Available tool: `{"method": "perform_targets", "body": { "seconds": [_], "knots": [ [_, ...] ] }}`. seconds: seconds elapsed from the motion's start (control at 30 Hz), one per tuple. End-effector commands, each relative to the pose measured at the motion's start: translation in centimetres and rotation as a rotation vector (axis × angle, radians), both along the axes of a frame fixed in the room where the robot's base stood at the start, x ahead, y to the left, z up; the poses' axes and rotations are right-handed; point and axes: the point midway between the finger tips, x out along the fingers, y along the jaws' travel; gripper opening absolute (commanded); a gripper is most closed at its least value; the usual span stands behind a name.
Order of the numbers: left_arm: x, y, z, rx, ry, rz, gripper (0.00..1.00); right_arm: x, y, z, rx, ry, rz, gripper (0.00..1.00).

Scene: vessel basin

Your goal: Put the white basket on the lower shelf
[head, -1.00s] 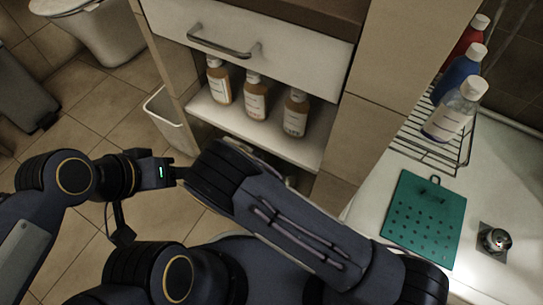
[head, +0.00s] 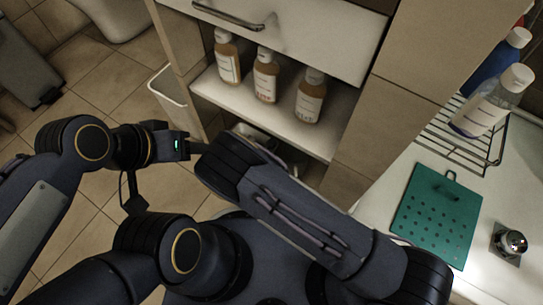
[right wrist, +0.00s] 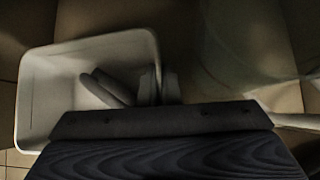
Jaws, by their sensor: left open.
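A white open basket (right wrist: 35,95) with rounded corners fills the left of the right wrist view. Grey finger-like parts (right wrist: 158,88) of my right gripper show at its right wall; whether they grip that wall is unclear. In the head view a whitish open container (head: 168,92) stands on the floor left of the cabinet, partly hidden by its side; I cannot tell if it is the same basket. My left gripper (head: 197,149) is open, in front of the cabinet. My right arm covers the right gripper there. The cabinet shelf (head: 290,135) holds three amber bottles (head: 265,78).
Below the shelf, a pale rim (head: 250,132) shows behind my right arm, too hidden to identify. A drawer (head: 290,35) is above the shelf. At right, a counter holds a green board (head: 437,215), a wire rack (head: 470,135) and bottles.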

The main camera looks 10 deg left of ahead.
Motion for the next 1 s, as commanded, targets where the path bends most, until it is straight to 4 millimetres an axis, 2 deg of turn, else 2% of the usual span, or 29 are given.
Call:
{"method": "perform_targets", "body": {
  "seconds": [0.37,0.5,0.57,0.87,1.0],
  "knots": [
    [0.0,0.0,0.0,0.000,0.000,0.000,0.52,0.0,-0.1,-0.6,0.001,-0.001,0.006,0.00],
    [0.0,0.0,0.0,0.000,0.000,0.000,0.52,0.0,-0.1,-0.6,0.001,-0.001,0.006,0.19],
    [0.0,0.0,0.0,0.000,0.000,0.000,0.52,0.0,-0.1,-0.6,0.001,-0.001,0.006,0.25],
    [0.0,0.0,0.0,0.000,0.000,0.000,0.52,0.0,0.0,-0.4,0.002,-0.002,0.006,0.25],
    [0.0,0.0,0.9,0.000,0.000,0.000,0.52,-0.1,0.1,1.0,0.003,-0.002,0.002,0.25]
  ]
}}
